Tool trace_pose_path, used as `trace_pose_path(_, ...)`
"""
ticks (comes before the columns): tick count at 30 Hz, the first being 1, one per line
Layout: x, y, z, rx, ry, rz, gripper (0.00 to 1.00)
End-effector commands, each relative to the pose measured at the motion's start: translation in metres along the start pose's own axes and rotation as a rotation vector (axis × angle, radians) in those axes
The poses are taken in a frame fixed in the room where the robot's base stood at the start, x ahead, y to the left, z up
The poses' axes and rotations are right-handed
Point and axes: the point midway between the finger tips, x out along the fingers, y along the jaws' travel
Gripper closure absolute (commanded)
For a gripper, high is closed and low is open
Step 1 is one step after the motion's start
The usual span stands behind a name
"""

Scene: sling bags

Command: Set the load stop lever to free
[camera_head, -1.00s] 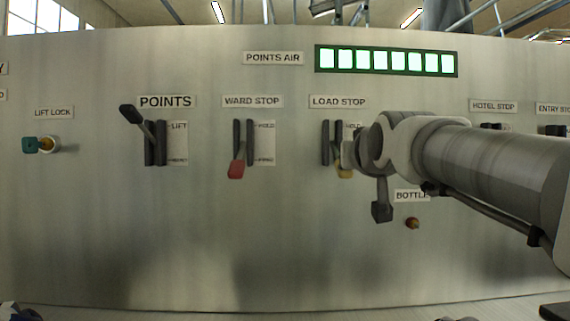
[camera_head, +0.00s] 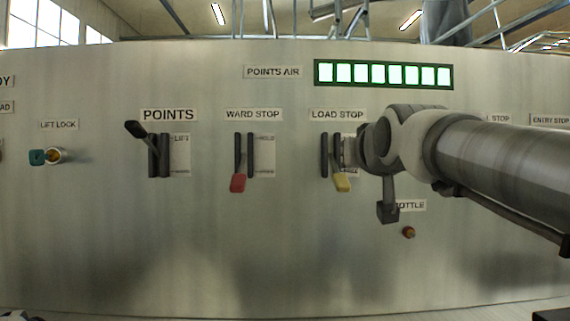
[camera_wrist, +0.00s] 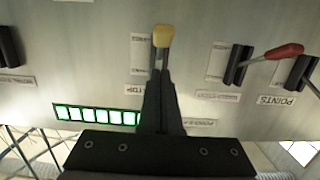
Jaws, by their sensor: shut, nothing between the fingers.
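The load stop lever has a yellow handle (camera_head: 342,183) that hangs down below its dark slotted bracket (camera_head: 324,155), under the LOAD STOP label (camera_head: 338,114). In the wrist view, which is upside down, the yellow handle (camera_wrist: 164,36) lies just beyond my gripper (camera_wrist: 160,76). My gripper is shut with nothing held. It appears in line with the lever and close to it; I cannot tell whether they touch. My arm's end covers part of the scale plate right of the lever in the head view.
The red ward stop lever (camera_head: 238,183) hangs down to the left, and the black points lever (camera_head: 135,129) is tilted up. A teal lift lock knob (camera_head: 37,157) sticks out at far left. A small orange knob (camera_head: 408,231) is below my arm. The lower panel is clear.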

Motion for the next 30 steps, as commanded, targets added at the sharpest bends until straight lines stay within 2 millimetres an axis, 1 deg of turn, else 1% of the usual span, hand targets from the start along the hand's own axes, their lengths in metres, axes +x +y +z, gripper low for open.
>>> trace_pose_path(1, -0.01, 0.0, 0.004, 0.0, 0.002, 0.0, 1.0)
trace_pose_path(6, -0.04, 0.0, 0.012, 0.0, 0.006, 0.0, 1.0)
trace_pose_path(9, -0.054, 0.0, 0.017, 0.0, 0.005, 0.0, 1.0)
trace_pose_path(13, -0.068, 0.0, 0.022, 0.0, 0.005, 0.0, 1.0)
trace_pose_path(19, -0.077, 0.0, 0.025, 0.0, 0.005, 0.0, 1.0)
trace_pose_path(30, -0.077, 0.0, 0.028, 0.0, -0.001, 0.0, 1.0)
